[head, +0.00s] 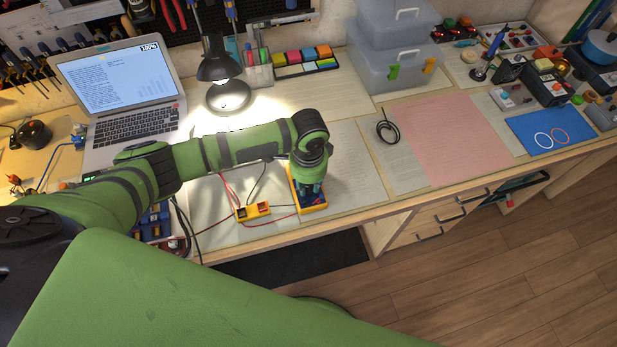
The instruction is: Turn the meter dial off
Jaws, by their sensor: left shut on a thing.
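The yellow meter (321,206) lies on the workbench near its front edge, with a dark blue face. My left gripper (309,192) points straight down over the meter, with its fingers at the meter's face. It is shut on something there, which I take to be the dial. The dial itself is hidden by the gripper and wrist, so I cannot see its setting. My right gripper does not show in the head view.
Red and black leads run from the meter to a small yellow block (253,211). A lit lamp (228,95) and a laptop (122,85) stand behind my left arm. A pink sheet (445,138) and a coiled black cable (387,128) lie to the right.

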